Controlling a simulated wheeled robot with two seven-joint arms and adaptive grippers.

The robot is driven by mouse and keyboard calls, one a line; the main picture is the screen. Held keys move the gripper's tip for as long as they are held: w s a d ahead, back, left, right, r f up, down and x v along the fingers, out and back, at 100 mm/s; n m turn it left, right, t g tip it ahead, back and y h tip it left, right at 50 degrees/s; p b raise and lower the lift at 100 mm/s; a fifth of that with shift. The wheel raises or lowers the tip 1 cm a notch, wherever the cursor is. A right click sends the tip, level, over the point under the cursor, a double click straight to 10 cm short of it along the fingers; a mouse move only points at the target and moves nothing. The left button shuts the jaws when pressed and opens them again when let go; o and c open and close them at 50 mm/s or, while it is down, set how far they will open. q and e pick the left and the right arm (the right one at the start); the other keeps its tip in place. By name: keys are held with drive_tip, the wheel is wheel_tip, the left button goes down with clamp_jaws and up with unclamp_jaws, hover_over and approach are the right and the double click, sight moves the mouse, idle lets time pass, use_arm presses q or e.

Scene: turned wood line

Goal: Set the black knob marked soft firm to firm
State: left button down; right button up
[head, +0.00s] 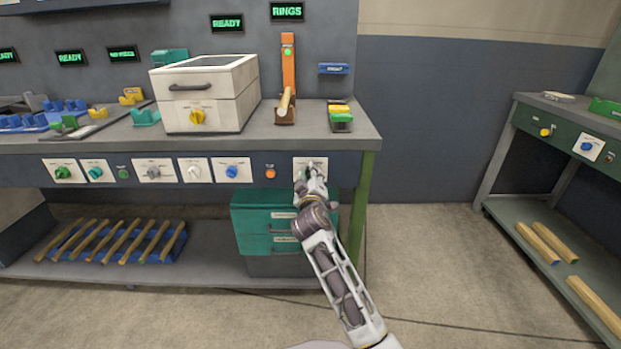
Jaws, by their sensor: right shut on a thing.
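My right gripper (311,174) is at a white label plate (301,164) at the right end of the bench's front panel. It is shut on the knob of that plate. The gripper hides the knob, so its colour and pointer direction cannot be seen. The lettering on the plate is too small to read. My left gripper is not in view.
Other knobs sit in a row left of my gripper: blue (231,172), white (194,172), grey (153,172) and green ones, plus an orange button (270,174). Teal drawers (262,215) stand below. A green bench leg (361,200) is close on the right. Open floor lies beyond.

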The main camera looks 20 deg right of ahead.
sight(310, 142)
drive_tip(key=o, duration=1)
drive_tip(key=shift+o, duration=0.2)
drive_tip(key=shift+s+r, duration=0.15)
drive_tip(key=shift+r, duration=4.85)
